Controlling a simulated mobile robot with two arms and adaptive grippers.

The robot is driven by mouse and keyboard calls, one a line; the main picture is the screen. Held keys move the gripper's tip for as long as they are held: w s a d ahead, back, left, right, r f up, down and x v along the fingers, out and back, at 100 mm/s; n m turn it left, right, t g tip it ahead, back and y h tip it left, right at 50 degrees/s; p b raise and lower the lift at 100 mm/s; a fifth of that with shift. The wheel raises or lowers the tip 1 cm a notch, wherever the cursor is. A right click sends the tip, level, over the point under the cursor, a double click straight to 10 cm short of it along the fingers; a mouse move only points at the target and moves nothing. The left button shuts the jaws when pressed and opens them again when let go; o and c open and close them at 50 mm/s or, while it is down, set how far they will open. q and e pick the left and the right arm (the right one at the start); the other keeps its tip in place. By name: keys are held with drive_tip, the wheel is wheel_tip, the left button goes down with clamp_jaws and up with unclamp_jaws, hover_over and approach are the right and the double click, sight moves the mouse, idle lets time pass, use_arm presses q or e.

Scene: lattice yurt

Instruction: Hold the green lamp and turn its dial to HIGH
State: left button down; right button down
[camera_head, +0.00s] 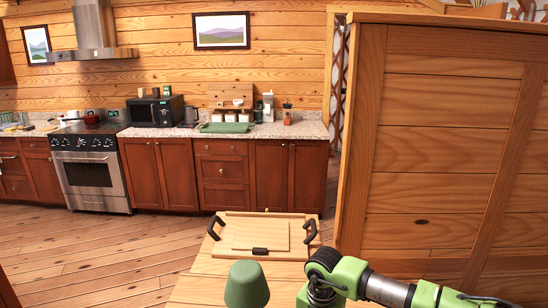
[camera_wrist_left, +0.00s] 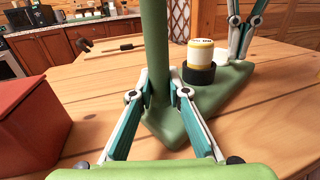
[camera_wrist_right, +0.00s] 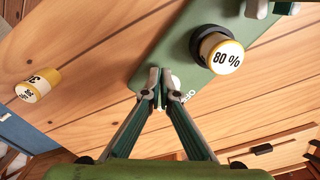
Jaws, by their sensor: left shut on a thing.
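The green lamp's shade (camera_head: 246,285) shows at the bottom of the head view. My left gripper (camera_wrist_left: 158,94) is shut around the lamp's green stem (camera_wrist_left: 155,45). The lamp's flat green base (camera_wrist_left: 212,110) rests on the wooden table. A yellow-rimmed cylinder marked 80 % (camera_wrist_right: 221,53) sits in a round black holder on the base. My right gripper (camera_wrist_right: 158,84) has its fingertips together over the base, beside the cylinder.
Another yellow-rimmed cylinder (camera_wrist_right: 38,85) is on the table, apart from the lamp. A red box (camera_wrist_left: 30,120) stands left of the lamp. A wooden tray (camera_head: 235,225) with black handles lies on the table's far part. A wooden partition (camera_head: 440,150) rises to the right.

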drive_tip(key=shift+w, duration=0.1)
drive_tip(key=shift+w+a, duration=0.35)
drive_tip(key=shift+a, duration=0.25)
drive_tip(key=shift+s+a, duration=0.1)
drive_tip(key=shift+a, duration=0.1)
drive_tip(key=shift+s+a, duration=0.15)
drive_tip(key=shift+a, duration=0.05)
wheel_tip(320, 180, up, 6)
idle(0.8)
drive_tip(key=shift+d, duration=0.15)
